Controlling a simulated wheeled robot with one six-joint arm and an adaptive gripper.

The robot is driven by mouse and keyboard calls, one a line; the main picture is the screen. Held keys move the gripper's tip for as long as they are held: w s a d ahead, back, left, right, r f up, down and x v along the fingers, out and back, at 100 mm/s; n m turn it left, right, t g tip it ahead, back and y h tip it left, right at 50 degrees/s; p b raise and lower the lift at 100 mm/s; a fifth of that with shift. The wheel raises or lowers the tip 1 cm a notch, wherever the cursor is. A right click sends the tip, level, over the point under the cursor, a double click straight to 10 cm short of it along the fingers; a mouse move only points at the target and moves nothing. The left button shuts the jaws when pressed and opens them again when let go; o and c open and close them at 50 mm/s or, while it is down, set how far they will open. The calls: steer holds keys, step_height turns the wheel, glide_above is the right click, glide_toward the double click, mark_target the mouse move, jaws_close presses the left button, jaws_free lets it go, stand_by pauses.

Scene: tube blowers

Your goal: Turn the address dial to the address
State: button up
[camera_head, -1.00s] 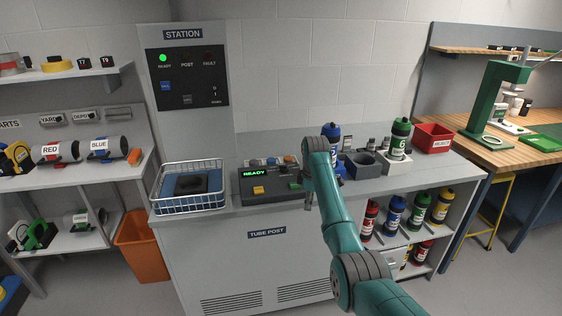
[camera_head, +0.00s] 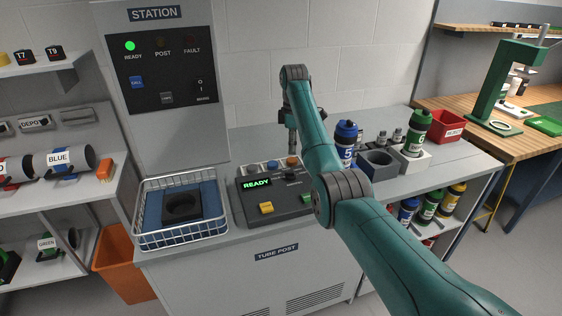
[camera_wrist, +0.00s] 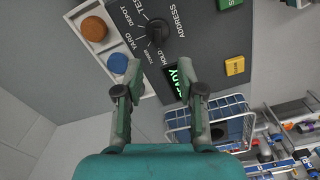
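The address dial (camera_wrist: 157,33) is a dark round knob on the grey control panel, beside the printed word ADDRESS. Labels including DEPOT, YARD and HOLD ring its lower left side. Which label its pointer marks is too small to tell. In the wrist view my gripper (camera_wrist: 160,70) is open and empty. Its fingertips show just below the dial, one to each side, apart from it. In the head view the panel (camera_head: 241,204) has a green READY display (camera_head: 257,183), and my gripper (camera_head: 291,145) points down over its back right part, partly hidden by my arm.
A wire basket (camera_head: 186,240) with a dark block stands left of the panel. Orange (camera_wrist: 94,29) and blue (camera_wrist: 118,63) round caps lie close to the dial. A blue-capped canister (camera_head: 346,130) and a grey holder (camera_head: 379,170) stand to the right.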

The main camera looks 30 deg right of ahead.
mark_target(291, 172)
steer(key=f, duration=1)
steer(key=shift+w+f, duration=0.25)
steer(key=shift+f, duration=0.05)
jaws_close()
